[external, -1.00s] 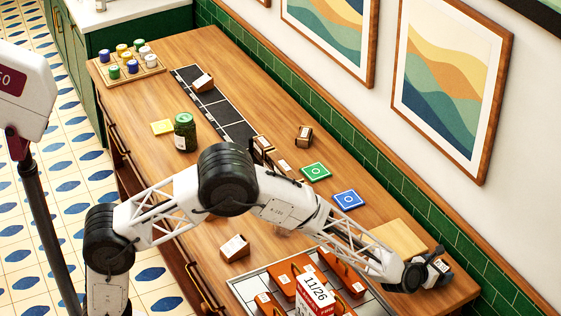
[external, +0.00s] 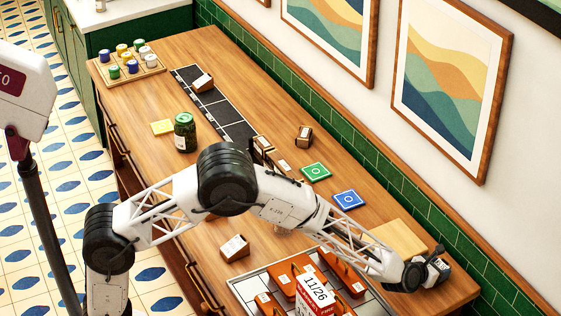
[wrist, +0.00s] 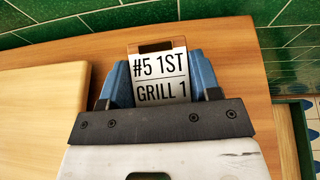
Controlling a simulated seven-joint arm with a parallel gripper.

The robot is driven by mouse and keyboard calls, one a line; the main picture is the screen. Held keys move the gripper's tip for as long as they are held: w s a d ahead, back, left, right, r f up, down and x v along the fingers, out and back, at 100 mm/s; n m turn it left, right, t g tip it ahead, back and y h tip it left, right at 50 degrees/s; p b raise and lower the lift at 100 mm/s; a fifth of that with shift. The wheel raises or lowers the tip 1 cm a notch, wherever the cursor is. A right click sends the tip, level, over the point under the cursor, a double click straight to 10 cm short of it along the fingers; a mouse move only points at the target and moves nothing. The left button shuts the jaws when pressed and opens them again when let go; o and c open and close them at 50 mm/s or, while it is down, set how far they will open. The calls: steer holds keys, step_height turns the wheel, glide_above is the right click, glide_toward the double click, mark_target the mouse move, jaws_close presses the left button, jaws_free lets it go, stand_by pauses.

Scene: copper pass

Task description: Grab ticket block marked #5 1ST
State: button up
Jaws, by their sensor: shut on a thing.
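The ticket block marked "#5 1ST GRILL 1" (wrist: 160,78) shows in the wrist view, with a white label face and a brown top edge. My gripper (wrist: 160,85) has its blue fingers on both sides of the block and is shut on it. In the external view my gripper (external: 432,268) is at the far right end of the counter, by the green tiled wall. The block is mostly hidden there by my gripper. I cannot tell whether the block touches the counter.
A pale wooden board (external: 398,242) lies just left of my gripper. A tray (external: 238,289) with orange-brown holders stands in front. Blue (external: 348,200) and green (external: 316,172) squares lie farther back. Other small labelled blocks (external: 235,248) stand on the counter, with a green jar (external: 185,133) beyond.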

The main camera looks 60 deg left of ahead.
step_height(320, 180, up, 10)
steer(key=shift+f, duration=0.1)
stand_by(0.4)
